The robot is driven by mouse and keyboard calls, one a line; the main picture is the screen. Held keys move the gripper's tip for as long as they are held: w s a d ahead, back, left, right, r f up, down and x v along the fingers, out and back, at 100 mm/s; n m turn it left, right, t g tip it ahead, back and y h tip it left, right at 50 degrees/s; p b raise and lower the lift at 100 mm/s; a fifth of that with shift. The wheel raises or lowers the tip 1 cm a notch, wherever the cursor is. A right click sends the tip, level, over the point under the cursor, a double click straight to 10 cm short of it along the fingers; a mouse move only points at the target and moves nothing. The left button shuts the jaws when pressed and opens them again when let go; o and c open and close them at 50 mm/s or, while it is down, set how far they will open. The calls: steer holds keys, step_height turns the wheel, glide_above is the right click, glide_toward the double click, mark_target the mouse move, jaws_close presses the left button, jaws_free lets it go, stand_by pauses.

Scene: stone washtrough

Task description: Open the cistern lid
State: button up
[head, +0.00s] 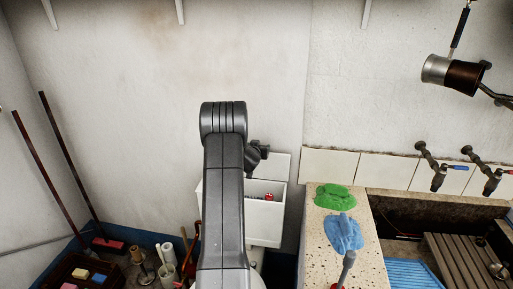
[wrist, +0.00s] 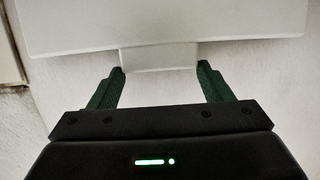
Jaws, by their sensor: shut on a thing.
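The white cistern (head: 266,224) stands against the wall behind my arm in the head view. Its lid (head: 273,165) is tilted up against the wall, and the cistern's top is open with a small red part showing inside. In the wrist view the lid (wrist: 165,22) fills the top, with a pale tab (wrist: 158,58) on its edge. My gripper (wrist: 161,70) has its green fingers on either side of this tab and is shut on it. In the head view my arm hides part of the cistern and most of the gripper.
A stone counter (head: 318,244) with a green cloth (head: 334,196) and a blue cloth (head: 343,233) stands right of the cistern. Taps (head: 437,172) and a trough (head: 425,215) are farther right. Poles (head: 45,165) and a dark crate (head: 82,275) are at left.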

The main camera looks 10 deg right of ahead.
steer(key=shift+w+r, duration=0.25)
steer(key=shift+r, duration=0.4)
steer(key=o, duration=1.3)
steer(key=shift+o, duration=0.4)
steer(key=shift+s+a+f, duration=0.1)
steer(key=shift+f, duration=0.2)
steer(key=b+v, duration=0.4)
steer(key=v, duration=0.9)
steer(key=shift+s, duration=0.35)
steer(key=shift+w+a, duration=0.1)
